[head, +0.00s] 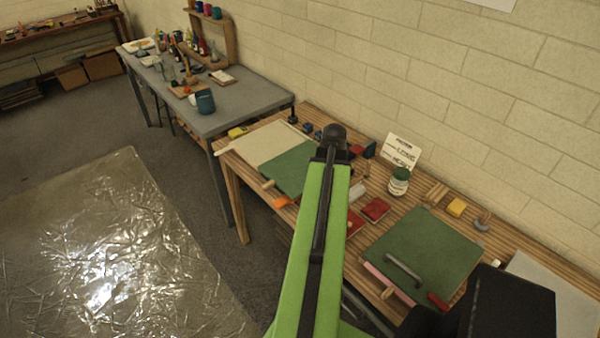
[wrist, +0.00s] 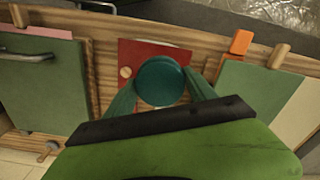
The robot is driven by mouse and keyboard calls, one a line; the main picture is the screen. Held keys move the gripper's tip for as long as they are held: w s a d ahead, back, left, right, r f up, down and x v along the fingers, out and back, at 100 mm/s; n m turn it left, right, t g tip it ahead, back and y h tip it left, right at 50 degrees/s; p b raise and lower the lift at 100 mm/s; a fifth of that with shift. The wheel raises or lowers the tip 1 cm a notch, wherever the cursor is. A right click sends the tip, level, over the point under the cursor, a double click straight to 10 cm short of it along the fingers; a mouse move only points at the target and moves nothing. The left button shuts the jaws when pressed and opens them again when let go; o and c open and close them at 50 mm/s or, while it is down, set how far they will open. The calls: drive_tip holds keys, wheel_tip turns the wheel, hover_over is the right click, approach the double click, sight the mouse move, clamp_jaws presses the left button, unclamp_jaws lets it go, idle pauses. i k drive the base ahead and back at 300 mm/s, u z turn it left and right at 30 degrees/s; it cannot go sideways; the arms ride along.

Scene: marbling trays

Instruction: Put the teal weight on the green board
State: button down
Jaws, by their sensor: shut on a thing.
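The teal weight (wrist: 161,80) is a round, dark teal piece between the two fingers of my gripper (wrist: 161,92) in the wrist view. My gripper is shut on it, over a red pad (wrist: 128,54); I cannot tell if weight and pad touch. Two green boards show. One, with a grey bar handle, lies at the right front in the head view (head: 428,232) and at the left of the wrist view (wrist: 38,98). The other lies left of my arm in the head view (head: 287,170) and at the right of the wrist view (wrist: 240,95). In the head view my arm hides the weight.
Red pads (head: 375,209) lie between the boards on the wooden table (head: 334,238). A jar (head: 399,182), a written card (head: 402,153) and a yellow block (head: 456,207) stand near the wall. An orange piece (head: 282,201) lies at the front edge. A grey table (head: 232,103) stands behind.

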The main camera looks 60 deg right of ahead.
sight(302, 165)
drive_tip(key=z, duration=0.8)
drive_tip(key=i, duration=1)
drive_tip(key=u, duration=0.15)
